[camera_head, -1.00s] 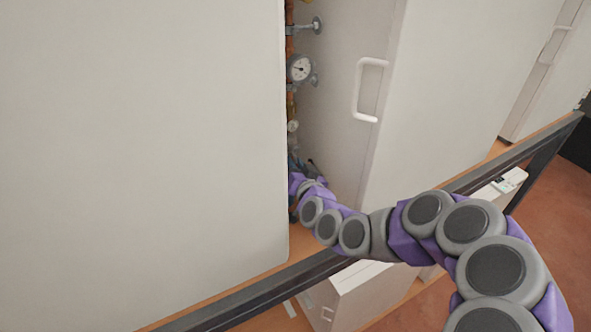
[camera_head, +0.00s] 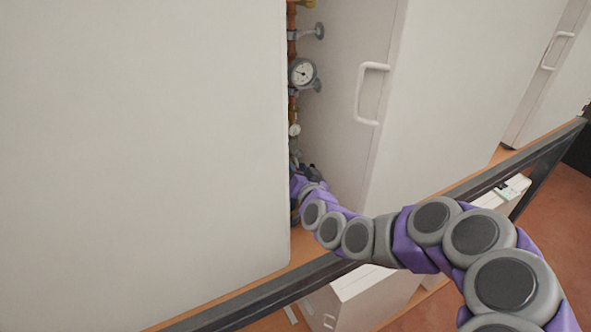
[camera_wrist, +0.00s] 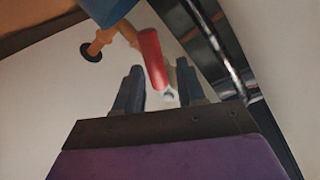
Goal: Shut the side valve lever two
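A red valve lever (camera_wrist: 152,60) with a silver end shows in the wrist view. In the picture it lies between the two dark fingers of my gripper (camera_wrist: 159,76). The fingers are apart, with gaps seen on both sides of the lever, and I see no contact. How deep the lever sits between them I cannot tell. A blue part (camera_wrist: 108,8) and an orange pipe piece with a black end (camera_wrist: 96,48) are beyond it. In the head view my arm reaches into the gap between two white cabinets, where the lever cannot be made out and the gripper is mostly hidden.
A large white cabinet (camera_head: 140,150) fills the left, and a second one with a handle (camera_head: 367,95) stands right of the gap. A pressure gauge (camera_head: 302,72) and pipework run up the gap. A dark rail (camera_head: 470,190) crosses in front. Shiny dark metal (camera_wrist: 215,45) is right of the fingers.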

